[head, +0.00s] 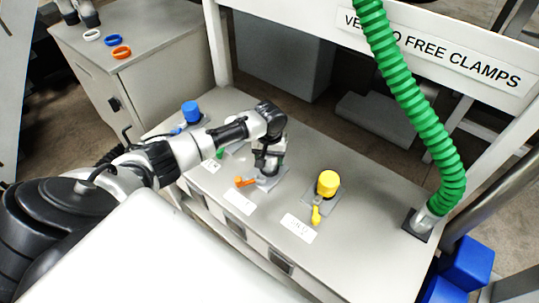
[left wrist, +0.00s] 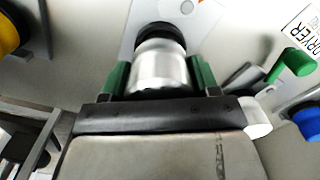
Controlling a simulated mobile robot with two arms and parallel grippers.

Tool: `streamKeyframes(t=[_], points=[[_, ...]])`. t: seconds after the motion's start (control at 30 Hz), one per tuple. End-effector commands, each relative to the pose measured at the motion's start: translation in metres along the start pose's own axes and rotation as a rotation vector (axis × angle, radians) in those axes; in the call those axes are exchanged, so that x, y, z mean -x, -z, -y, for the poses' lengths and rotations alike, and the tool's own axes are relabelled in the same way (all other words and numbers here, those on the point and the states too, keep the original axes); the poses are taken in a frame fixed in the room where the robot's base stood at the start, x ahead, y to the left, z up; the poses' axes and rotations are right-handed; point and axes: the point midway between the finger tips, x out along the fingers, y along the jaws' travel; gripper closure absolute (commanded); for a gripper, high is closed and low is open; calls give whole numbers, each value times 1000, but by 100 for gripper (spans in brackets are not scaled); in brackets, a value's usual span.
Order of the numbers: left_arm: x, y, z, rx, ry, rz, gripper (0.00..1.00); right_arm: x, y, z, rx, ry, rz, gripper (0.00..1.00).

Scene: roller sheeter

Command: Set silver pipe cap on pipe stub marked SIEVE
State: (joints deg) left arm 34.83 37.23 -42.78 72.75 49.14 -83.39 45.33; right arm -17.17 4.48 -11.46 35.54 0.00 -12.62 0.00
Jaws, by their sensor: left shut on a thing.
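My left gripper (head: 267,168) is low over the middle stub plate on the bench, the one with an orange handle (head: 245,182). In the left wrist view its green-padded fingers (left wrist: 158,78) are shut on the silver pipe cap (left wrist: 160,66). The cap lines up with a dark round rim (left wrist: 160,33) at the plate. I cannot tell whether it is seated or just above. The pipe stub itself is mostly hidden by the gripper and cap. The card (head: 240,201) in front of this plate is too small to read.
A yellow-capped stub (head: 328,183) stands to the right and a blue-capped one (head: 191,111) to the left. A green handle (left wrist: 298,61) is beside a DRYER card (left wrist: 303,25). A green hose (head: 415,95) rises at the bench's right end. Rings (head: 121,52) lie on a cabinet.

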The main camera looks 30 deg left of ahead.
Motion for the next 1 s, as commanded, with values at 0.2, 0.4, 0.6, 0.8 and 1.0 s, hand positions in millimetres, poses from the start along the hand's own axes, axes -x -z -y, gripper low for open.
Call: streamKeyframes(t=[0.2,0.4,0.6,0.8,1.0], points=[[-2,0,0,0,0,0,66,0,0,0,0,0,0,50],[-2,0,0,0,0,0,66,0,0,0,0,-1,0,50],[-6,0,0,0,0,0,66,-1,-1,-1,0,-2,1,50],[-12,0,0,0,-1,0,66,-2,-1,-2,1,-3,1,50],[-16,0,0,1,-1,0,66,-2,-1,-2,1,-3,1,50]])
